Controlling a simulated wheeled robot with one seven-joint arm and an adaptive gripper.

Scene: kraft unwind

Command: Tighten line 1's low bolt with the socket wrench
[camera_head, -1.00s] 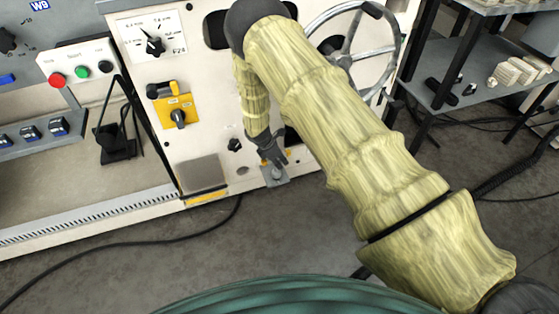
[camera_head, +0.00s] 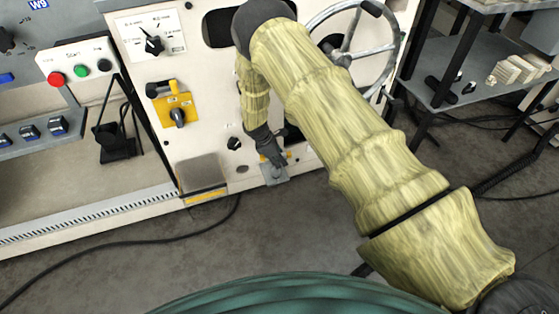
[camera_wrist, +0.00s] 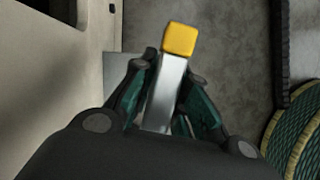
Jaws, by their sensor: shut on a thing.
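In the wrist view my gripper (camera_wrist: 168,100) is shut on a flat, silvery bar with a yellow end, which looks like the socket wrench (camera_wrist: 167,85). The wrench sticks out past the fingertips, its yellow end (camera_wrist: 180,39) pointing away from my wrist. In the head view my gripper (camera_head: 277,160) is low at the front of the cream machine panel, beside a small grey plate (camera_head: 275,177) at the panel's bottom edge. The low bolt cannot be made out, and I cannot tell whether the wrench is on it.
The cream panel carries a dial (camera_head: 154,46), a yellow switch plate (camera_head: 177,112) and a metal handwheel (camera_head: 346,57) near my arm. A dark shelf unit (camera_head: 447,85) stands at the right. A black cable (camera_head: 130,246) lies on the otherwise clear grey floor.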

